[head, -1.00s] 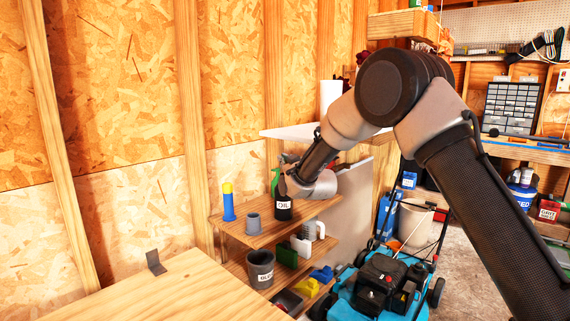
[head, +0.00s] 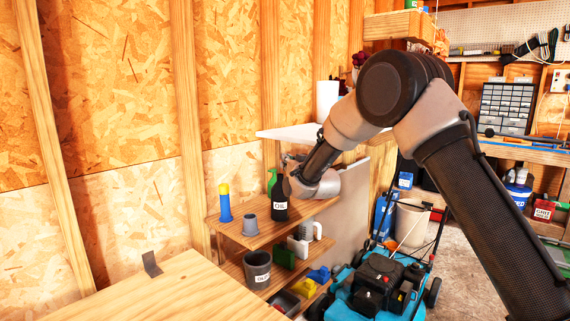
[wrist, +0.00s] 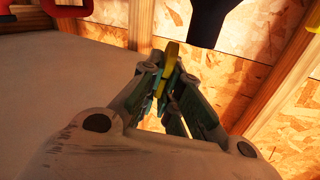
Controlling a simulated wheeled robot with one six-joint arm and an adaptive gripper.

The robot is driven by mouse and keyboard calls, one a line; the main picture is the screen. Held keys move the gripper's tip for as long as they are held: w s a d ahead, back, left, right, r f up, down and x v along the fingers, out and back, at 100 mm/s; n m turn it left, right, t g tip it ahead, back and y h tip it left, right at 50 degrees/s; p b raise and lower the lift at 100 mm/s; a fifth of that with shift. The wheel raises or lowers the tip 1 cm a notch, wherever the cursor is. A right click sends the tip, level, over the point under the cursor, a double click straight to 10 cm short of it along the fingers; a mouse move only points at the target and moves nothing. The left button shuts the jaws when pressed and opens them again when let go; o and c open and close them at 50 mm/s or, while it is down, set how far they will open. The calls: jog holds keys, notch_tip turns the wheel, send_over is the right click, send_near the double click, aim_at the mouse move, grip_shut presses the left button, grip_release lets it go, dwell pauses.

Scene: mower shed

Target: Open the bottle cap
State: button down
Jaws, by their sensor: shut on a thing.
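The black bottle (head: 280,208) with a white label stands upright on the upper wooden shelf, in front of my wrist in the head view. A dark tapered shape at the top of the wrist view looks like this bottle's body and neck (wrist: 210,22). My gripper (wrist: 168,68) is shut on a small yellow piece, which looks like the cap (wrist: 171,52). The piece appears apart from the dark neck in the wrist view. My fingertips are mostly hidden in the head view.
A green spray bottle (head: 271,180) stands close behind the black bottle. A blue bottle with a yellow top (head: 225,203) and a grey cup (head: 250,225) stand to the left. A white shelf (head: 290,133) is above. A blue mower (head: 372,287) stands below right.

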jog(key=shift+w+d+f+m, duration=0.15)
jog(key=shift+d+m, duration=0.2)
jog(key=shift+m, duration=0.65)
jog(key=c, duration=1.6)
grip_release()
jog(key=v, duration=1.2)
